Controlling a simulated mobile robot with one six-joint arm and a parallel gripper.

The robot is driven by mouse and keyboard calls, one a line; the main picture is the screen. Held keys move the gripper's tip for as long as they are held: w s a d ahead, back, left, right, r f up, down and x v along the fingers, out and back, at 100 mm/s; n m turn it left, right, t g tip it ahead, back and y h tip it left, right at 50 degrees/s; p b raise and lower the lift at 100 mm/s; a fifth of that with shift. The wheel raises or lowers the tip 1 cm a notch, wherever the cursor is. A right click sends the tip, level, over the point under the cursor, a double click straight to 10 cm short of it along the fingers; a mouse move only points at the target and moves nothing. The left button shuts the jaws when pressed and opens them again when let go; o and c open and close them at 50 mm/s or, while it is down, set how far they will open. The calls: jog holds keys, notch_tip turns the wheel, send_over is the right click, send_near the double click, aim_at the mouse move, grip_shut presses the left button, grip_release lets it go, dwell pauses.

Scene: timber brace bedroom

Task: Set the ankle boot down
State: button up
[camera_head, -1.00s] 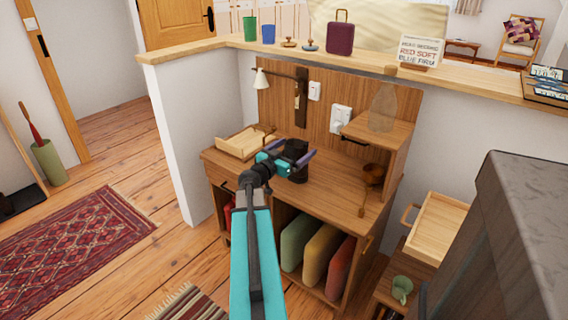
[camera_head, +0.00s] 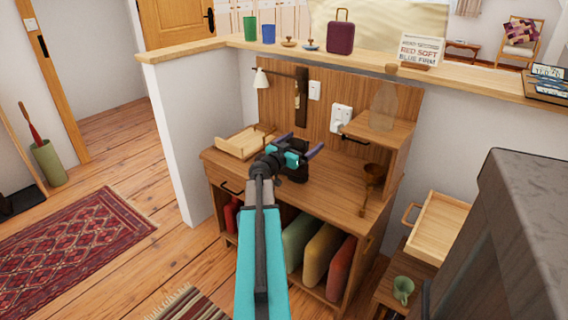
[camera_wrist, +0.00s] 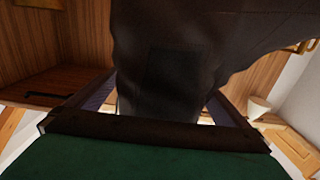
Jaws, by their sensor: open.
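The ankle boot is black. In the head view the boot (camera_head: 298,174) stands upright on the wooden desk (camera_head: 330,195), partly hidden behind my gripper. My gripper (camera_head: 302,144) has teal jaws with purple fingertips, spread apart around or just in front of the boot. In the wrist view the dark boot (camera_wrist: 170,60) fills the upper middle, very close, with a finger on either side of it. The fingers look clear of its sides. The boot's sole and its contact with the desk are hidden.
A wooden tray (camera_head: 240,146) lies left of the gripper. A dark ladle (camera_head: 372,177) lies to the right, below a shelf with a glass bottle (camera_head: 383,108). A lamp (camera_head: 261,78) hangs on the back panel. The desk's front middle is bare.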

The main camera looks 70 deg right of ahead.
dwell(0.4)
jog(key=c, duration=2.1)
notch_tip(320, 180, up, 10)
jog(key=p, duration=0.3)
